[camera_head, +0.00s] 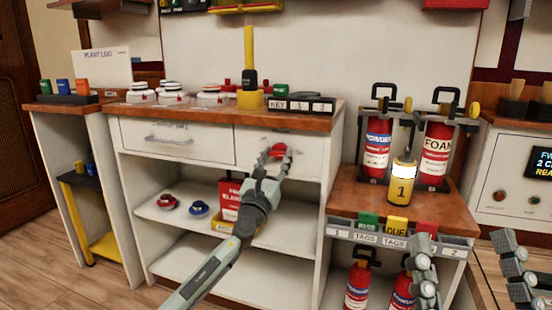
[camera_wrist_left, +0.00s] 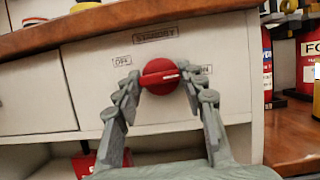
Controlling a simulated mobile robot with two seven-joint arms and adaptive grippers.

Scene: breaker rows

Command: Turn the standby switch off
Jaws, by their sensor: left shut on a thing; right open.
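The standby switch is a red rotary knob (camera_wrist_left: 160,76) on the white drawer front, under a STANDBY label (camera_wrist_left: 156,34). An OFF label (camera_wrist_left: 122,60) is to its left and an ON label (camera_wrist_left: 203,70) to its right. The knob's white mark points right, toward ON. In the head view the knob (camera_head: 278,151) is partly hidden by my left gripper (camera_head: 270,163). The left wrist view shows this gripper (camera_wrist_left: 161,82) shut on the knob, one finger on each side. My right gripper (camera_head: 468,262) is open and empty at the lower right.
The wooden counter (camera_head: 330,112) above carries several white-and-red items, a yellow post (camera_head: 249,60) and a key box (camera_head: 300,103). A shelf below holds a red box (camera_head: 230,195). Fire extinguishers (camera_head: 436,150) and a yellow canister (camera_head: 401,185) stand on the right-hand stand.

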